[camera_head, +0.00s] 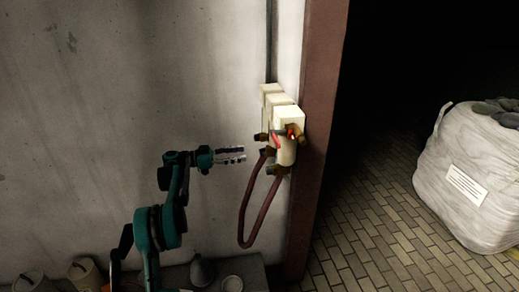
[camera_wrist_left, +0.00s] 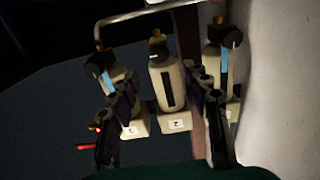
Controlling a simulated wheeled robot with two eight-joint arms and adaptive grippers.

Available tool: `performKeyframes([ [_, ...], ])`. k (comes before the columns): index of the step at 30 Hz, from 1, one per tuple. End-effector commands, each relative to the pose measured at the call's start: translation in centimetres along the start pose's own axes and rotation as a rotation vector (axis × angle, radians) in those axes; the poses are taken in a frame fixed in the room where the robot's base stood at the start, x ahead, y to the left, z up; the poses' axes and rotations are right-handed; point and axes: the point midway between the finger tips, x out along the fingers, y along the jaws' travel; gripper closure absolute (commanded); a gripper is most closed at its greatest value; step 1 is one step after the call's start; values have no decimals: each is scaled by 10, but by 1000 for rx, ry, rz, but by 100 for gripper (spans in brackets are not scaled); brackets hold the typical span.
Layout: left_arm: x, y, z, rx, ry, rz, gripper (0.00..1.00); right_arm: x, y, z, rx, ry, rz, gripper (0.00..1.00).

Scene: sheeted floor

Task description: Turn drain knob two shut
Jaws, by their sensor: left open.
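A cluster of cream-white units (camera_head: 289,118) with brass fittings is mounted on the wall beside a brown post. A small red handle (camera_head: 276,140) shows at its front. The left wrist view shows three cream canisters with dark tops: a left one (camera_wrist_left: 124,102), a middle one (camera_wrist_left: 164,87) and a right one (camera_wrist_left: 220,84). A red piece (camera_wrist_left: 85,147) shows at lower left there. My right gripper is not in view.
A dark red hose (camera_head: 246,219) loops below the units. The brown post (camera_head: 319,140) stands right behind them. Pots and a funnel (camera_head: 202,271) sit on a low ledge at the bottom. A large white sack (camera_head: 470,180) stands on the brick floor at right.

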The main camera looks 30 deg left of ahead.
Motion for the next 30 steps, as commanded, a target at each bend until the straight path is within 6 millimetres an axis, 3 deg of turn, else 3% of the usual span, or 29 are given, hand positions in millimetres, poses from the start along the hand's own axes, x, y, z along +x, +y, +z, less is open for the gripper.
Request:
performKeyframes([
  [6,39,1,2,-2,-1,4,52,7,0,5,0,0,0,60],
  [12,64,1,2,-2,-2,3,52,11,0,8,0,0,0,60],
  [23,70,1,0,-3,-2,1,52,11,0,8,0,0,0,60],
  [28,70,1,0,-3,-2,1,97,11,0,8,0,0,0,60],
  [30,70,1,0,-3,-2,1,100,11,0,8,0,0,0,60],
])
